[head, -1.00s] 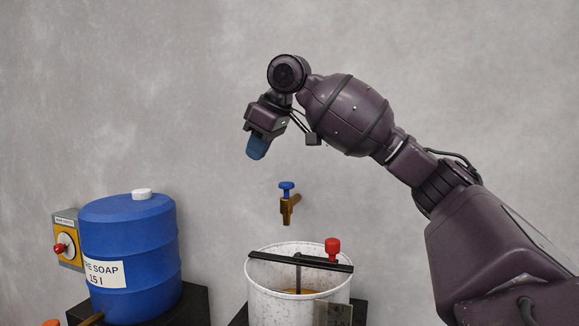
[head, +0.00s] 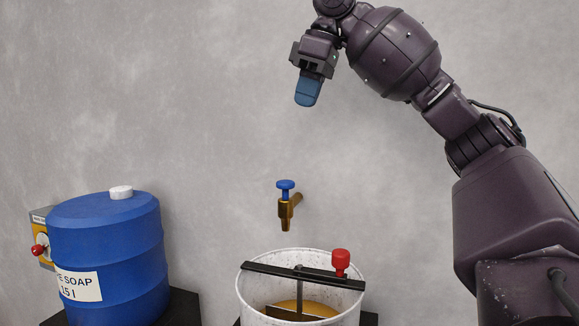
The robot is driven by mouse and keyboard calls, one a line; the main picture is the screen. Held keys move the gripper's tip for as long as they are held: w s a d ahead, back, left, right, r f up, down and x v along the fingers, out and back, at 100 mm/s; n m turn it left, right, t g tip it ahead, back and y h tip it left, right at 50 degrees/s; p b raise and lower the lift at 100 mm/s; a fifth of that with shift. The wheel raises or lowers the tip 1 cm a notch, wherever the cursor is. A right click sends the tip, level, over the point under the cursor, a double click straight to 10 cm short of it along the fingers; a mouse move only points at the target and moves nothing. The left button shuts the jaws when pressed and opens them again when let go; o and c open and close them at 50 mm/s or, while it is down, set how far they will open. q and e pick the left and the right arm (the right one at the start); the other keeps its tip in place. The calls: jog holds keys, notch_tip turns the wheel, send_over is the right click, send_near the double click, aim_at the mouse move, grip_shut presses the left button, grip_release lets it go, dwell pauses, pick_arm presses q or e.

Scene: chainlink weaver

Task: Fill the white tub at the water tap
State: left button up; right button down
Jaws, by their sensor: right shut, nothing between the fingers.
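The white tub (head: 258,282) stands below the water tap, with its front cut off by the bottom of the picture. A yellow-brown liquid or surface (head: 318,307) shows inside it. A dark bar with a stirrer (head: 270,270) lies across its rim, with a red knob (head: 341,262) at the right. The brass tap (head: 285,211) with a blue handle (head: 285,185) sticks out of the wall above the tub; no stream of water shows under it. My right gripper (head: 306,99) is shut and empty, pointing down, well above the tap. My left gripper is not in view.
A blue drum (head: 120,240) with a soap label and white cap stands at the left on a dark stand (head: 185,308). Behind it is a yellow and grey switch box (head: 45,255) with a red knob. The wall around the tap is bare.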

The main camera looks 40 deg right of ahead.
aim_at(285, 181)
jog(key=shift+f, duration=0.1)
jog(key=x, duration=1.2)
jog(key=shift+s+d+f, duration=0.1)
jog(key=shift+d+f, duration=0.05)
jog(key=shift+f, duration=0.85)
